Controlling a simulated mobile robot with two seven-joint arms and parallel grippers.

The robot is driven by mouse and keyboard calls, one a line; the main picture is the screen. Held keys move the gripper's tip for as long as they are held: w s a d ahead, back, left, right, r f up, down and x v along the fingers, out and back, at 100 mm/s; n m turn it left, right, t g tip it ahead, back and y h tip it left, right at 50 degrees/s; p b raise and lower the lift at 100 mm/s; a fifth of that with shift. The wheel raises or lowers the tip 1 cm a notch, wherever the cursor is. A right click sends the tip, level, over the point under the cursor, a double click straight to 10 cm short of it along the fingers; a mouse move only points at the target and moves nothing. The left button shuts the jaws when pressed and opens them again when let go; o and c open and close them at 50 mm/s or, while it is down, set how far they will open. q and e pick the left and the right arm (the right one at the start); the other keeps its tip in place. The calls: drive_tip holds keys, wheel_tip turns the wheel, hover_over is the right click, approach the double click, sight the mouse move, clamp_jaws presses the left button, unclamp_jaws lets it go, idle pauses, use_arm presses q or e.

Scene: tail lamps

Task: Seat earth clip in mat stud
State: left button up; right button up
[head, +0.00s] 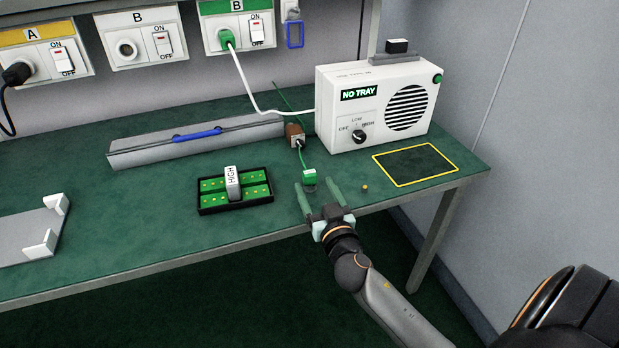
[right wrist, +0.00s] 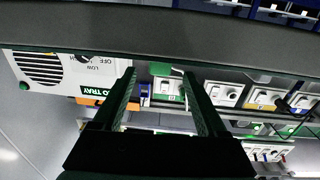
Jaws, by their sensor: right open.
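The earth clip (head: 309,176), a small green and white block with a darker lower part, is on the green mat in the head view. A green cord runs from it to a brown block (head: 295,132). The mat stud (head: 364,188) is a small brass knob on the mat, right of the clip. My right gripper (head: 316,183) reaches in over the front edge, open, its fingertips around or just short of the clip; I cannot tell which. In the right wrist view the open fingers (right wrist: 158,74) show nothing clear between them. My left gripper is not in view.
A white speaker box (head: 375,100) reading "NO TRAY" stands behind, beside a yellow-outlined pad (head: 415,164). A black tray (head: 208,208) with green boards and a "HIGH" block lies left. A long grey box (head: 150,153) lies behind. Wall sockets (head: 140,47) hang above.

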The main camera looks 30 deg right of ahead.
sight(312, 179)
drive_tip(key=shift+x, duration=2.7)
drive_tip(key=shift+r, duration=0.1)
clamp_jaws()
